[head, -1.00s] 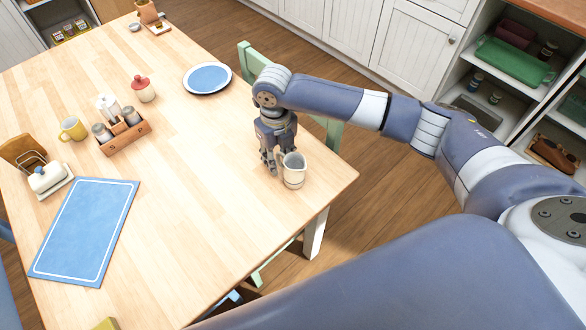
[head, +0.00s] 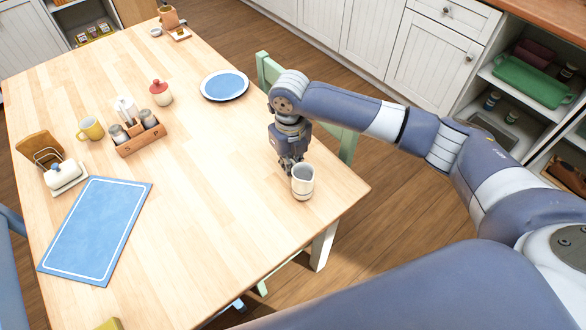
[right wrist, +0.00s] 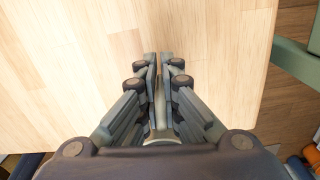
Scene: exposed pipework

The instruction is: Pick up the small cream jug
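The small cream jug (head: 302,184) stands upright on the wooden table, near its right front corner. My right gripper (head: 290,166) points down at the jug's far left side. Its fingers, spread in the earlier view, are now drawn together. In the right wrist view the fingertips (right wrist: 160,57) are nearly together with a narrow pale strip between them, and part of the jug's pale rim (right wrist: 163,139) shows near the palm. The gripper looks shut on the jug's handle, which the fingers mostly hide. My left gripper is not in view.
A blue plate (head: 225,85) lies beyond the gripper. A wooden caddy (head: 139,137), red-lidded pot (head: 161,93), yellow mug (head: 91,129), butter dish (head: 64,176) and blue placemat (head: 96,230) are left. A green chair (head: 348,146) stands behind my right arm. The table's middle is clear.

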